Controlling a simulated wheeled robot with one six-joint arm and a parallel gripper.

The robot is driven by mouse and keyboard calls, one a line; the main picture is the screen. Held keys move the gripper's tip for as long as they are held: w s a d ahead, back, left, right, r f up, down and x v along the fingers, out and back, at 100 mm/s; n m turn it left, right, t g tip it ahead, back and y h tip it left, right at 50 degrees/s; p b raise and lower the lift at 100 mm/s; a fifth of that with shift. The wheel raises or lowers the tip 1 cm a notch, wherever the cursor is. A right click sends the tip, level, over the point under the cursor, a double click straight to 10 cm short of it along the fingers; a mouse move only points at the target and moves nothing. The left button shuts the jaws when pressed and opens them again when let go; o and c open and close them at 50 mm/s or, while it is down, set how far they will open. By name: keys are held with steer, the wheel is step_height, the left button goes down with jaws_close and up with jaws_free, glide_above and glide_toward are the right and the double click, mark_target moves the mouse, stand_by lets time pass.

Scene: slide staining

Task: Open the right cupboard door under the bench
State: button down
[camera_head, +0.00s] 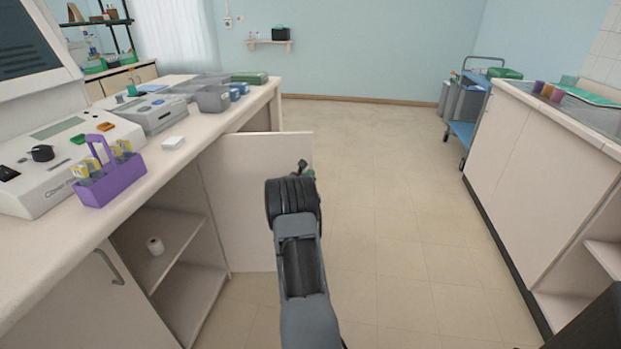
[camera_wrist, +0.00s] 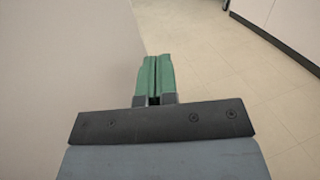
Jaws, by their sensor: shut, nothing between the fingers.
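The right cupboard door (camera_head: 245,200) under the left bench stands swung out from the bench, well open, its inner face toward me. My gripper (camera_head: 304,168) is beside the door's free edge, partly hidden behind my own wrist. In the wrist view my gripper's green fingers (camera_wrist: 155,76) are shut together and empty, close to the pale door panel (camera_wrist: 70,70) on the left. I cannot tell if they touch it. The door's handle is not visible.
The left cupboard door with its handle (camera_head: 110,266) is closed. The bench top (camera_head: 200,150) carries a purple rack (camera_head: 110,180) and instruments. A second bench (camera_head: 530,150) stands at right, a blue trolley (camera_head: 465,125) behind it. The floor (camera_head: 400,230) between is clear.

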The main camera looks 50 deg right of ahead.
steer(key=s+a, duration=0.9)
steer(key=a, duration=0.1)
steer(key=shift+s+a, duration=0.15)
steer(key=shift+a, duration=0.1)
steer(key=s+f+m+g+y, duration=0.2)
steer(key=s+f+m+g, duration=0.2)
steer(key=s+m+g, duration=0.1)
steer(key=s+a+r+m+g+y+p, duration=0.35)
steer(key=s+a+m+y, duration=0.2)
steer(key=a+m, duration=0.25)
steer(key=a+r+m+t+y+p, duration=0.3)
steer(key=a+r+p, duration=0.5)
steer(key=a+r, duration=0.5)
steer(key=a+r+m+t+y+p, duration=0.4)
steer(key=a+r+y+p, duration=0.3)
steer(key=a+r, duration=0.7)
steer(key=a+t+p, duration=0.1)
steer(key=a, duration=0.5)
steer(key=shift+a, duration=0.2)
